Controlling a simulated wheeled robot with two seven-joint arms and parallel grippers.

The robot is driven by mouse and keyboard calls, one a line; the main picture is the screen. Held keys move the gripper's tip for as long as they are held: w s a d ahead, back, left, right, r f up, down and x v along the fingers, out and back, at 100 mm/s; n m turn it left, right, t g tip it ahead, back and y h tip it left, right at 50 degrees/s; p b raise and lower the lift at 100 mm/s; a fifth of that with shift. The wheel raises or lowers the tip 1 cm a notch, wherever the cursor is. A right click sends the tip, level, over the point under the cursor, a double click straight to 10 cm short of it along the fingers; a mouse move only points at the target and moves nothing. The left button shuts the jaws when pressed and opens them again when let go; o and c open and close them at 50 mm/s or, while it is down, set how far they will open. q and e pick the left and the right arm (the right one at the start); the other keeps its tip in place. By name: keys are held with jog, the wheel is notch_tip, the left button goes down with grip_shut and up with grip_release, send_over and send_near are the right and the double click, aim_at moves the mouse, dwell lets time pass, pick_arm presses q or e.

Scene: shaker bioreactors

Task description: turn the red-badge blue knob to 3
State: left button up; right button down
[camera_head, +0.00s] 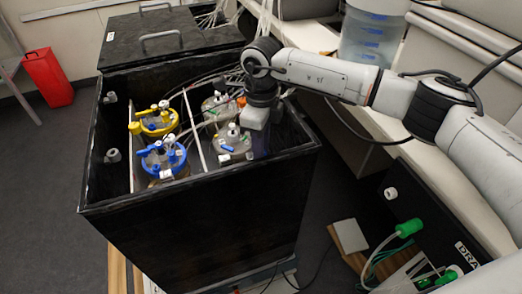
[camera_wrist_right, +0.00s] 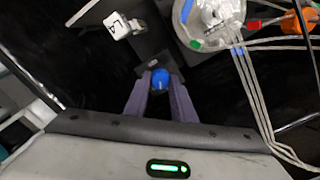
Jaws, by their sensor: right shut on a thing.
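The blue knob (camera_wrist_right: 161,80) sits on a small dark mount in the right wrist view. The two grey fingers of my right gripper (camera_wrist_right: 160,92) are closed around it from both sides. Its scale and pointer cannot be read. In the head view my right gripper (camera_head: 254,119) points down at the right inner side of the black shaker box (camera_head: 205,215), and the knob is hidden there. A small red patch (camera_wrist_right: 253,24) shows beside a vessel; I cannot tell whether it is the badge. My left gripper is not in view.
Lidded vessels with yellow (camera_head: 158,122), blue (camera_head: 163,158) and clear tops (camera_head: 232,141) stand inside the box, with tubes crossing behind my wrist. A white marked block (camera_wrist_right: 118,25) stands near the knob. A clear tank (camera_head: 373,35) is on the bench behind my arm.

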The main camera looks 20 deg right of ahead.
jog(key=n+b, duration=0.1)
jog(key=n, duration=0.2)
jog(key=shift+n+b, duration=0.4)
jog(key=shift+n, duration=0.8)
jog(key=c, duration=1.5)
grip_release()
notch_tip(320, 180, up, 10)
jog(key=shift+r, duration=0.2)
